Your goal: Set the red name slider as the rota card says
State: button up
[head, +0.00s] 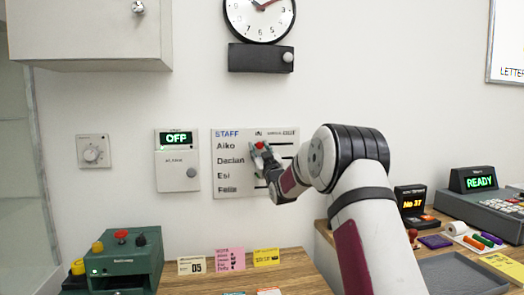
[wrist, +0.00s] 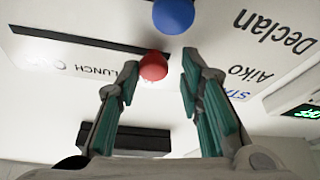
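The staff board (head: 228,190) on the wall lists Aiko, Declan, Esi and Felix, each with a slot. The red slider knob (head: 260,145) is in Aiko's row, near the slot's left end under the first small heading. In the wrist view the red knob (wrist: 152,66) shows between my fingertips, nearer the left one, with a gap to the right one. My gripper (head: 263,153) is open at the board. The blue knob (wrist: 173,15) is in Declan's row just beyond. The pink rota card (head: 230,259) stands on the counter; its small writing is not clearly legible.
An OFF display panel (head: 177,160) and a dial (head: 93,152) are left of the board. A green machine (head: 126,262) and two other cards stand below. A clock (head: 259,18) hangs above.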

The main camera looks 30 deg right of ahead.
dwell(0.3)
jog(key=shift+s+f, duration=0.15)
jog(key=shift+s, duration=0.1)
jog(key=v, duration=1.1)
jog(key=shift+s, duration=0.2)
jog(key=shift+a, duration=0.15)
jog(key=s+a+r+g+y+p, duration=0.1)
jog(key=s+a+r+g+p, duration=0.3)
jog(key=s+a+g, duration=0.55)
jog(key=s+a+f+g+y+p, duration=0.1)
jog(key=s+a, duration=0.3)
jog(key=s, duration=0.9)
jog(key=s+a+f+g+y+p, duration=0.1)
jog(key=s+a+f+g, duration=0.3)
jog(key=s, duration=1)
jog(key=s+a+f+m+g+p, duration=0.1)
jog(key=s+a+f+g, duration=0.1)
jog(key=s, duration=1.2)
jog(key=a+g, duration=0.1)
jog(key=a, duration=0.1)
jog(key=shift+a+f+y+p, duration=0.2)
jog(key=shift+a+y+p, duration=0.1)
jog(key=shift+a+y, duration=0.1)
